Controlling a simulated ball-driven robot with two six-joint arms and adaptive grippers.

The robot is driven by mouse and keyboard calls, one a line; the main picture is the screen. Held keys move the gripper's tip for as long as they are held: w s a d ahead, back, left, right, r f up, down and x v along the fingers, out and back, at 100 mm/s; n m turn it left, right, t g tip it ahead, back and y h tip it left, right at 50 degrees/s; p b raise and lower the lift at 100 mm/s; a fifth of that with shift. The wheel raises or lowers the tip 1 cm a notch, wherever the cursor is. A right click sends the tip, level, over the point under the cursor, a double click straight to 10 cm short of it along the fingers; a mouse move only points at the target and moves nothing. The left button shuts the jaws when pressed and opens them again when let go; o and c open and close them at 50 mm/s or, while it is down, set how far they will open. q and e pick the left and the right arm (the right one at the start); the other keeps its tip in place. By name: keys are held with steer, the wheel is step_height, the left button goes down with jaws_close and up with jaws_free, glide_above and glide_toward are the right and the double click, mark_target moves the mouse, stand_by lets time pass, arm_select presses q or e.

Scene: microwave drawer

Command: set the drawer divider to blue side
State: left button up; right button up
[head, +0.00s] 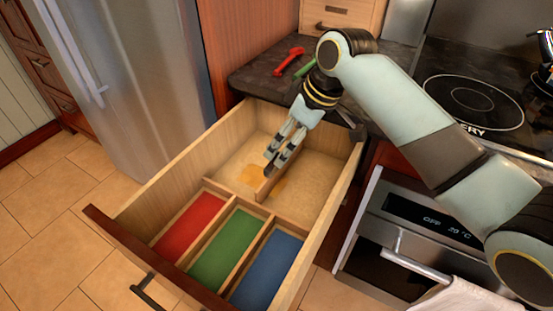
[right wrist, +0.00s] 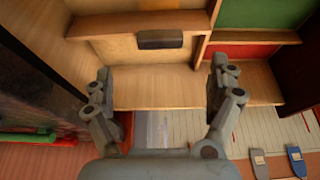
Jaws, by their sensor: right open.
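The open wooden drawer (head: 340,190) has red (head: 190,228), green (head: 228,250) and blue (head: 266,270) floored compartments at its front. A thin wooden divider (head: 264,190) stands in the back section and meets the cross wall near its middle, roughly in line with the green compartment. My right gripper (head: 279,158) is open, fingertips low in the drawer close by the divider's far end. In the right wrist view, the open fingers (right wrist: 163,85) have a dark block (right wrist: 160,39) on a wooden board ahead, between them and apart. Whether they touch the divider cannot be told. My left gripper is out of view.
A red tool (head: 288,62) and a green tool (head: 306,68) lie on the dark counter (head: 262,82) behind the drawer. A fridge (head: 135,80) stands at left, an oven (head: 415,225) and cooktop (head: 475,100) at right. The drawer's walls surround my right fingers.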

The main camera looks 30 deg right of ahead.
steer(key=b+x, duration=0.1)
steer(key=x, duration=0.7)
steer(key=shift+f, duration=0.3)
steer(key=shift+c, duration=0.2)
steer(key=c, duration=1.7)
steer(key=s+d+p, duration=0.1)
steer(key=s+p, duration=0.1)
steer(key=s, duration=0.1)
steer(key=s+d+p, duration=0.2)
steer(key=p, duration=0.1)
steer(key=s+d+p, duration=0.2)
steer(key=s, duration=0.1)
steer(key=shift+s+r, duration=0.2)
steer(key=shift+s, duration=0.15)
steer(key=shift+d+f, duration=0.1)
steer(key=shift+f, duration=0.1)
steer(key=shift+s, duration=0.1)
steer(key=o, duration=1.7)
steer(key=shift+o, duration=0.2)
